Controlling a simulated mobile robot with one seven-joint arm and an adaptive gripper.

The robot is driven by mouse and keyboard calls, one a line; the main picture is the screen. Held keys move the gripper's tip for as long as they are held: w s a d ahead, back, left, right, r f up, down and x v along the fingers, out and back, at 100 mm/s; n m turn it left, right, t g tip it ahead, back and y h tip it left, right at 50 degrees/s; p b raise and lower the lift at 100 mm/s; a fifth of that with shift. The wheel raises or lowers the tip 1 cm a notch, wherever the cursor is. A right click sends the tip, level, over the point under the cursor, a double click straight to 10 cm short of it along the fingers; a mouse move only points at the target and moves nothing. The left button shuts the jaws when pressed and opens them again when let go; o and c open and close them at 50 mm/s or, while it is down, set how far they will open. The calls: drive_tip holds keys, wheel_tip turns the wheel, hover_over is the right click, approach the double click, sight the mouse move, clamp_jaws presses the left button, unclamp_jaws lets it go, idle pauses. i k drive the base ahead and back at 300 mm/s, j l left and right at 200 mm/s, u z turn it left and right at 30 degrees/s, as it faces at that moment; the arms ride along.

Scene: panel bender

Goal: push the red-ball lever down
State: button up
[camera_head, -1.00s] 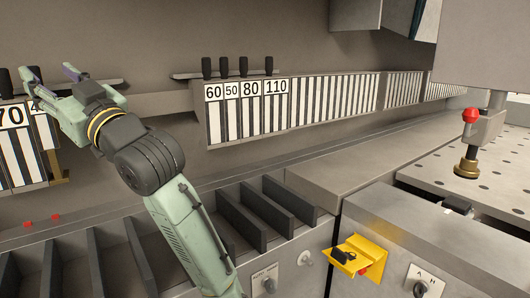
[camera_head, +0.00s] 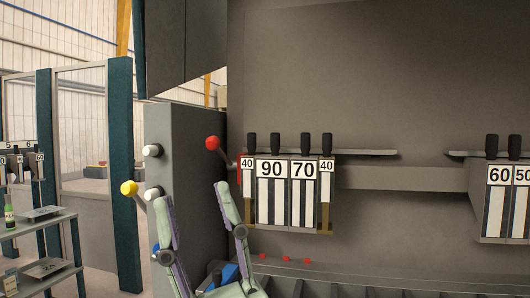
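The red-ball lever (camera_head: 213,143) sticks out from the right side of a grey upright cabinet (camera_head: 187,125), its red ball at the upper end and its rod slanting down to the right. My gripper (camera_head: 192,192) is at the lower middle of the view, its two green fingers pointing up and spread wide apart with nothing between them. The fingertips appear below the red ball in the picture, apart from it. The depth between them cannot be told.
A yellow-ball lever (camera_head: 129,188) and white knobs (camera_head: 152,151) are on the cabinet's left. Numbered tool blocks (camera_head: 270,195) hang to the right under a ledge. A shelf cart (camera_head: 45,225) with a green bottle (camera_head: 10,215) stands at far left.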

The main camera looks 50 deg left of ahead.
sight(213, 142)
drive_tip(key=j+u, duration=0.1)
drive_tip(key=u, duration=1.6)
drive_tip(key=k+l, duration=0.15)
drive_tip(key=l, duration=0.15)
drive_tip(key=k+l, duration=0.15)
drive_tip(key=l, duration=0.2)
drive_tip(key=k+l+u, duration=0.1)
drive_tip(key=l, duration=0.2)
drive_tip(key=k, duration=0.05)
